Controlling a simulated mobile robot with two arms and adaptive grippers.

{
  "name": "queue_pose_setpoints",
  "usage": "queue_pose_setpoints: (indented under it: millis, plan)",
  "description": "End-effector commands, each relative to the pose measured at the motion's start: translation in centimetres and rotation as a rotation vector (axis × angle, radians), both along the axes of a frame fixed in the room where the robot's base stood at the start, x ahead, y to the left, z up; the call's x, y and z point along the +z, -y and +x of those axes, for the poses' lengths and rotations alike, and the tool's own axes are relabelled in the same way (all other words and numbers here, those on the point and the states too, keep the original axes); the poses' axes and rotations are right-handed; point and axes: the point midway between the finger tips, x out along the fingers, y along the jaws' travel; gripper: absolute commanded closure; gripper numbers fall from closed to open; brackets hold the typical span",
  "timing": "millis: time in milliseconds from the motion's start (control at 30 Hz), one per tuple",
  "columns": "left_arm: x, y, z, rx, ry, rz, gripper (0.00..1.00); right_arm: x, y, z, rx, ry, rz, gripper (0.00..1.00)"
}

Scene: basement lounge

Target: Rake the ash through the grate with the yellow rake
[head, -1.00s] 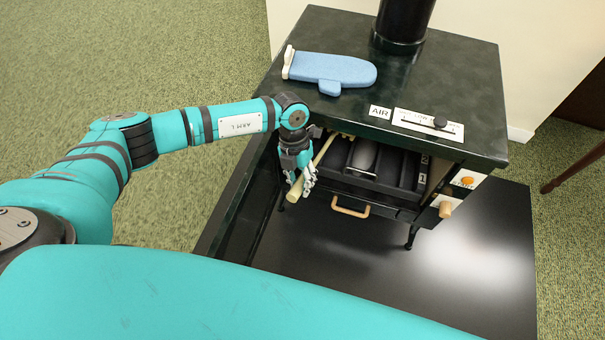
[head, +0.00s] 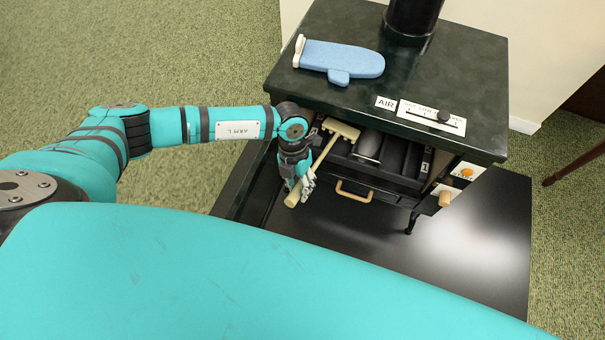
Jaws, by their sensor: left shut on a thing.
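My left gripper (head: 300,184) is shut on the handle of the yellow rake (head: 324,152) in front of the stove's opening. The rake is pale yellow, its handle sloping down to the left and its toothed head (head: 341,128) up at the mouth of the firebox. The dark stove (head: 465,75) has an open front with dark grate bars (head: 392,160) inside. A grey rounded object (head: 369,146) lies on the bars. I cannot make out ash, and the stove top hides the deeper firebox. My right gripper is not in view.
A blue oven mitt (head: 340,60) lies on the stove top, left of the flue pipe (head: 412,18). An air slider (head: 432,116) sits at the front edge. A drawer handle (head: 353,192) and a wooden knob (head: 445,198) stick out below. The dark floor plate (head: 470,250) is clear.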

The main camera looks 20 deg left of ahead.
Motion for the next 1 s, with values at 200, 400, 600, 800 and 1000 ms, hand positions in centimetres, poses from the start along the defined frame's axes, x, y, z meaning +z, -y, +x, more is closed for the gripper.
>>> queue_pose_setpoints:
  millis: [200, 400, 600, 800, 1000]
  plan:
    - [1.0, 0.0, -3.1, 0.0, 0.0, -0.002, 1.0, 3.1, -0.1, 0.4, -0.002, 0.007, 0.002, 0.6]
    - [1.2, 0.0, -5.9, 0.001, 0.0, -0.002, 1.0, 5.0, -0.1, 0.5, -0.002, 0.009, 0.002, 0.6]
    - [1.4, 0.0, -8.7, 0.002, -0.001, -0.003, 1.0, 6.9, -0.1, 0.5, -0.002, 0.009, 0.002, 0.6]
    - [1.6, 0.0, -11.6, 0.001, 0.0, -0.002, 1.0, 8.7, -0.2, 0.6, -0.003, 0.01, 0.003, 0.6]
    - [1.7, 0.0, -14.1, 0.002, 0.001, -0.002, 1.0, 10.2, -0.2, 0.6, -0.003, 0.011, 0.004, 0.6]
